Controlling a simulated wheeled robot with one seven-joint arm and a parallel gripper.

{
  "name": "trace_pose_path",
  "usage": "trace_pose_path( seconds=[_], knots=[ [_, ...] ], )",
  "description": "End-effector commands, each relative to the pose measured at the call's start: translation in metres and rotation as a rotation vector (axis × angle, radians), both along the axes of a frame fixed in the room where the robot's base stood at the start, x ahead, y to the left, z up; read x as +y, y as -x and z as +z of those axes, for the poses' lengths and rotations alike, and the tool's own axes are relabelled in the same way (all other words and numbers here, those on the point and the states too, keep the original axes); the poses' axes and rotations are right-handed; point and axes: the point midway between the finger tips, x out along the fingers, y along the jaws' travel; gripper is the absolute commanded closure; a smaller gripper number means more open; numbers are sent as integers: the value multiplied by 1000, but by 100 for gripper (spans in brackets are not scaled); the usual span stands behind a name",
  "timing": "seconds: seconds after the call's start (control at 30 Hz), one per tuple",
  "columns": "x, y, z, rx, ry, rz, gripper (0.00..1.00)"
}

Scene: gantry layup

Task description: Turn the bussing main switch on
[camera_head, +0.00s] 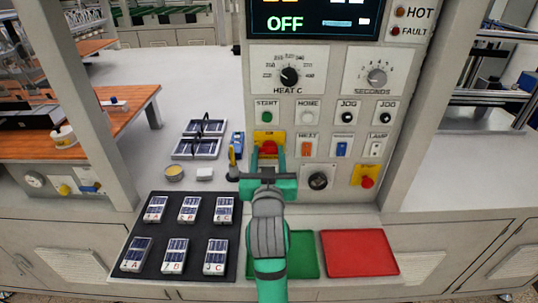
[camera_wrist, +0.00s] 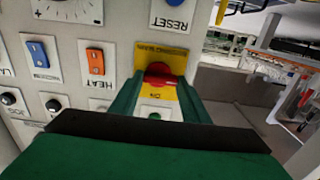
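The bussing main switch is a red rotary handle (camera_head: 268,147) on a yellow plate, low on the left of the grey control panel. In the wrist view the red handle (camera_wrist: 160,76) appears upside down and lies roughly crosswise, with an ON mark on the plate beside it. My green gripper (camera_head: 268,158) is right in front of the switch. In the wrist view my gripper (camera_wrist: 159,88) is open, with one finger on each side of the handle. I cannot tell whether the fingers touch it. My gripper hides part of the plate in the head view.
A green START button (camera_head: 267,117) sits above the switch. An orange HEAT rocker (camera_head: 307,148) and a black knob (camera_head: 318,181) are close on the right. A red emergency button (camera_head: 367,182) is further right. A black tray (camera_head: 183,247) of small panels lies below left. The display reads OFF.

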Motion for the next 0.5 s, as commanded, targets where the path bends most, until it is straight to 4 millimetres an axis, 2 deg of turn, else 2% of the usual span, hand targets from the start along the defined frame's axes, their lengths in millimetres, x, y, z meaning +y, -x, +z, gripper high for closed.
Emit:
trace_pose_path(
  seconds=[0.27,0.5],
  knots=[
    [1,0,0,1,-33,2,80],
    [0,0,0,1,-162,2,80]
  ],
)
